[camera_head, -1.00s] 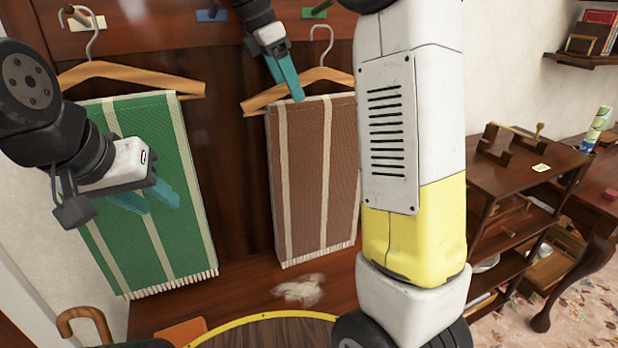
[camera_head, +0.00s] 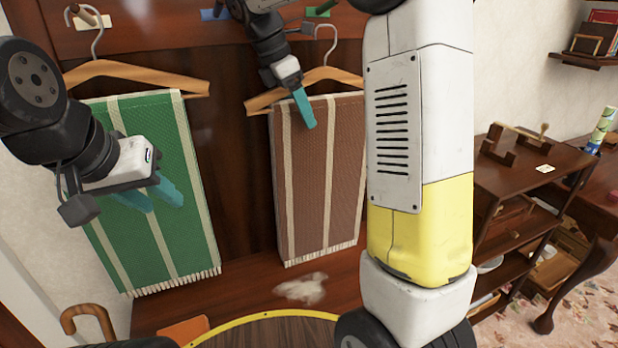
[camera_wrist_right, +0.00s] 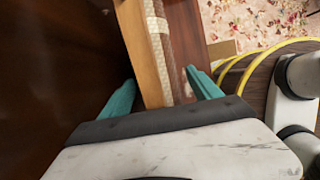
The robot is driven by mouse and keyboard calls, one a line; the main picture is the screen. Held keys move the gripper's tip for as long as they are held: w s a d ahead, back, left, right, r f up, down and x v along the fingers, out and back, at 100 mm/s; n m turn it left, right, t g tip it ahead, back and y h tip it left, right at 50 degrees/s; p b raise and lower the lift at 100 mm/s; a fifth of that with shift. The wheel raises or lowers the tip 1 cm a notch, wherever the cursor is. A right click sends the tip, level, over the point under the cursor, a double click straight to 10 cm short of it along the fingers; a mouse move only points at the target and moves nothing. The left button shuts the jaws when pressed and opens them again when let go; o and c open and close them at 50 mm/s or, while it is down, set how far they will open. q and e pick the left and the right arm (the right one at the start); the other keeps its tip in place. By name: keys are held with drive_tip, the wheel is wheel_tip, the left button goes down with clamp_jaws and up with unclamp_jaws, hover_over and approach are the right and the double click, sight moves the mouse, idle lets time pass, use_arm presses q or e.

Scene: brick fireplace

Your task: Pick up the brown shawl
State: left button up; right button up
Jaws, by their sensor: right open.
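The brown shawl (camera_head: 318,180), with cream stripes and a fringe, hangs folded over a wooden hanger (camera_head: 262,102) on the dark panel. My right gripper (camera_head: 308,120) is at the shawl's top edge, just below the hanger. In the right wrist view my right gripper (camera_wrist_right: 160,80) is open, with one teal finger on each side of the hanger (camera_wrist_right: 138,45) and the shawl's top edge (camera_wrist_right: 158,30). I cannot tell whether the fingers touch the cloth. My left gripper (camera_head: 157,196) looks open and empty, in front of the green shawl (camera_head: 190,210).
The green shawl hangs on another wooden hanger (camera_head: 135,76) at left. My white and yellow arm link stands right of the brown shawl. A wooden shelf unit (camera_head: 530,180) is at right.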

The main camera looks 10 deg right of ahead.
drive_tip(key=shift+f, duration=0.2)
idle(0.3)
clamp_jaws()
